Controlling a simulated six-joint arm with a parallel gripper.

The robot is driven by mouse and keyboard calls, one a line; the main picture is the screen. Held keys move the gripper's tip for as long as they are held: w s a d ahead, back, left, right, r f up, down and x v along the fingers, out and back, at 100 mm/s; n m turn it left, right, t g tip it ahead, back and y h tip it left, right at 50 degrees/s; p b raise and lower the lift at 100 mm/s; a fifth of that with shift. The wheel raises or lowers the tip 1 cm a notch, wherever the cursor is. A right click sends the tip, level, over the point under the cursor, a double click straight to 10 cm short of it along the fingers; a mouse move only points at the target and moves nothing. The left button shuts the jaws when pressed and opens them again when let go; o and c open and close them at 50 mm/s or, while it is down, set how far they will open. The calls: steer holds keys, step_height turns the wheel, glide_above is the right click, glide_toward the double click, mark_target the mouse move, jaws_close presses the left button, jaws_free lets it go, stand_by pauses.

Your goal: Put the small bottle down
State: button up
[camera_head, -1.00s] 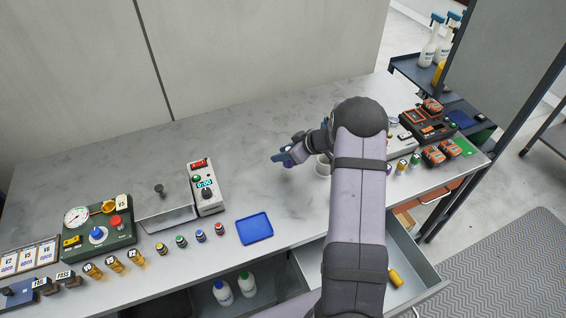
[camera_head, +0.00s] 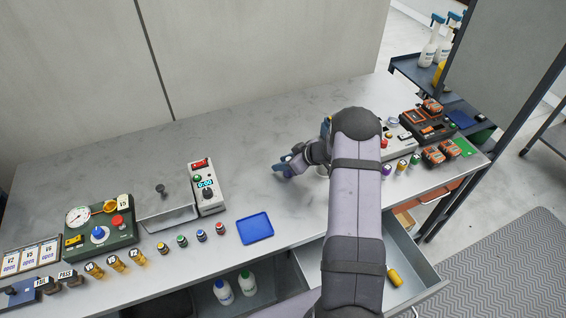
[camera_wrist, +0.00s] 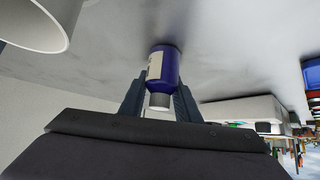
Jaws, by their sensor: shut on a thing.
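The small bottle (camera_wrist: 164,68) is dark blue with a pale label and a grey-white cap. In the wrist view it sits between the two fingers of my gripper (camera_wrist: 160,105), which is shut on it. Its far end is at or very close to the pale worktop, with a shadow beside it; I cannot tell whether it touches. In the head view my gripper (camera_head: 284,167) is low over the middle of the worktop (camera_head: 265,190). The arm and fingers largely hide the bottle there.
A blue tray (camera_head: 255,228) and a timer box (camera_head: 206,187) stand to the left. An open drawer (camera_head: 410,270) juts out at the front.

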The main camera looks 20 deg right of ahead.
steer(key=o, duration=1.1)
steer(key=shift+r, duration=0.15)
steer(key=b+v, duration=0.2)
steer(key=v, duration=1)
step_height(320, 180, up, 7)
steer(key=a+m+t+h, duration=0.1)
steer(key=a+m+h, duration=0.1)
steer(key=m+h, duration=0.3)
steer(key=s+a+f+g, duration=0.1)
steer(key=s+a+g, duration=0.2)
steer(key=s, duration=0.6)
steer(key=s+a+f+m+g, duration=0.1)
steer(key=s+a+g, duration=0.1)
steer(key=s+a, duration=0.5)
steer(key=s+a+f+g, duration=0.1)
steer(key=s+a+g, duration=0.2)
steer(key=s, duration=0.8)
steer(key=shift+a+f+g, duration=0.15)
steer(key=shift+a, duration=0.5)
steer(key=shift+a+f+g, duration=0.15)
steer(key=shift+a+f, duration=0.05)
steer(key=shift+a, duration=0.45)
